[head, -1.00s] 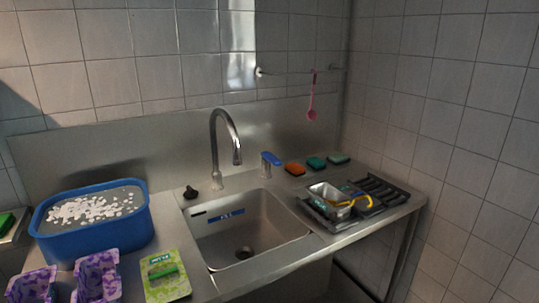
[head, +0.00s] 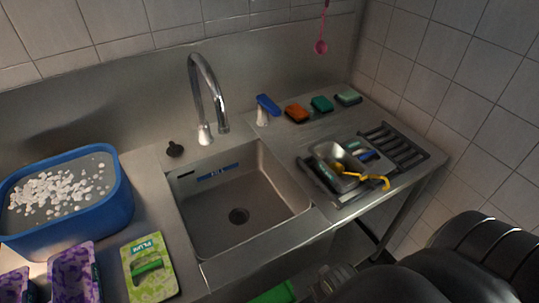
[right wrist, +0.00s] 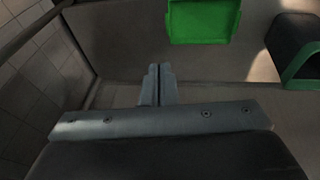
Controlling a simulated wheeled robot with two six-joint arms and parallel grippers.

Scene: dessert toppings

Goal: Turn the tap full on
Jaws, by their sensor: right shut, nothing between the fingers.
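The chrome tap spout (head: 205,100) arches over the sink (head: 225,205) at the back edge in the head view. No water shows from the spout. My right gripper (right wrist: 158,84) is shut and empty in the right wrist view, over the floor area. In the head view my right arm comes in at the lower right, well away from the tap. My left gripper is not in view.
A blue tub (head: 60,225) with white bits stands left of the sink, beside purple-patterned boxes (head: 75,270) and a green packet (head: 148,268). A drying rack (head: 395,148) with a metal tin (head: 335,172) and sponges (head: 297,113) are on the right. A green bin (right wrist: 203,20) is below.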

